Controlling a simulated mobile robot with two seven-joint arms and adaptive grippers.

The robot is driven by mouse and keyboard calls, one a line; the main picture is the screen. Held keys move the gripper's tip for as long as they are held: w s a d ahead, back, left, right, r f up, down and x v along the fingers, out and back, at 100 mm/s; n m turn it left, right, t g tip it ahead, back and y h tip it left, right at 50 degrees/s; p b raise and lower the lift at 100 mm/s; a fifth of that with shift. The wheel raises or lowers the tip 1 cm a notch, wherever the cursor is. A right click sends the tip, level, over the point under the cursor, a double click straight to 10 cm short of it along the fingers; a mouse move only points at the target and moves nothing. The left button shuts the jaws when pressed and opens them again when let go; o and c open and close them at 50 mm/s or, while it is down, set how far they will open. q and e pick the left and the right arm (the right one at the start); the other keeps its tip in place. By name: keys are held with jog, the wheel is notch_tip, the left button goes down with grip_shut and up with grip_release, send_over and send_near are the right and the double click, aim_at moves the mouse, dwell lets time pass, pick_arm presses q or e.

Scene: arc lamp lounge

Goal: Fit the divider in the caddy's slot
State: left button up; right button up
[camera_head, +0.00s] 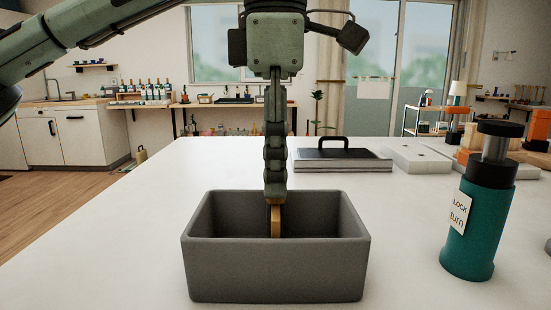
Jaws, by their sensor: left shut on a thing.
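The caddy (275,271) is a dark grey open box at the front middle of the white table. My left gripper (275,190) points straight down over the caddy's middle, with its tips at about the height of the back rim. It is shut on the divider (276,222), a thin tan piece seen nearly edge-on. The divider hangs upright with its lower part inside the caddy's opening. Its lower end is hidden behind the front wall, and the slot is not visible. My right gripper is not in view.
A teal bottle-like canister (470,230) with a black top and a label stands to the right of the caddy. Behind are a dark flat case with a handle (342,160) and a pale block (415,159). The table (110,230) left of the caddy is clear.

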pick_arm(q)
jog(key=shift+f+b, duration=0.5)
jog(key=shift+f, duration=0.4)
jog(key=o, duration=1.3)
jog(key=shift+o, duration=0.2)
notch_tip(320, 180, up, 12)
